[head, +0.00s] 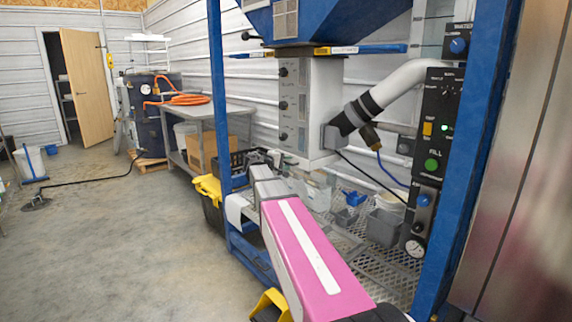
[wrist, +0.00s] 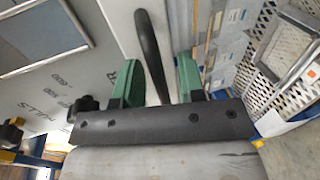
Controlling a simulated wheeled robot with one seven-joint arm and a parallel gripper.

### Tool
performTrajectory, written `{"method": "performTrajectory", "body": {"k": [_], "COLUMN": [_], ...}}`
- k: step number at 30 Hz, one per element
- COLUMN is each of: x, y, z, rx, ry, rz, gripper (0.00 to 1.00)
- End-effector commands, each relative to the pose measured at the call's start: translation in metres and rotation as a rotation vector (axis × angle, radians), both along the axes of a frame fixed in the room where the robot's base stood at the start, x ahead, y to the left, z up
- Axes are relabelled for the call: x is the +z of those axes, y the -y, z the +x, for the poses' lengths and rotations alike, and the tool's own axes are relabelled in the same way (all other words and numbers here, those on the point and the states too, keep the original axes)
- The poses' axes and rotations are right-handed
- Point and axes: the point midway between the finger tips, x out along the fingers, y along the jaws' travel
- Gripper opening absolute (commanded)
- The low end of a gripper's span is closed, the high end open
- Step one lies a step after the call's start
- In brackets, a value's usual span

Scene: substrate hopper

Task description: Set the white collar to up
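A white box-shaped column (head: 308,105) hangs under the blue hopper, with a wider white lower part (head: 310,160); I cannot tell for sure which part is the collar. My gripper (head: 263,160) is in front of and left of this lower part in the head view. In the wrist view, my gripper (wrist: 159,72) has its two green fingers apart. A black curved handle (wrist: 149,50) passes between them in the picture, on or before a white strip (wrist: 122,28). I see no clear contact with either finger. Whether the handle belongs to the collar is unclear.
A blue post (head: 217,90) stands left of the column, and another blue post (head: 470,160) on the right. A white pipe (head: 405,80) and a black control panel (head: 438,125) are to the right. A mesh shelf (head: 375,265) with small bins lies below. Open floor is at left.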

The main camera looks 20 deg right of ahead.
Motion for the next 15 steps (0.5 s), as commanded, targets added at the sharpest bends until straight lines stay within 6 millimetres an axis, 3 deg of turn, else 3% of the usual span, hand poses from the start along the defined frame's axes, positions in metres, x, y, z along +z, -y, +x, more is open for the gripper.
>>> {"method": "performTrajectory", "body": {"k": [1,2,5,11,15], "x": [0.0,0.0,0.0,0.001,0.012], "y": [0.0,0.0,0.0,0.0,0.0], "z": [0.0,0.0,0.0,0.0,0.0], "rx": [0.0,0.0,0.0,0.0,0.0], "ry": [0.0,0.0,0.0,0.0,0.003], "rz": [0.0,0.0,0.0,0.0,-0.001], "gripper": [0.37,0.3,0.0,0.0,0.0]}}
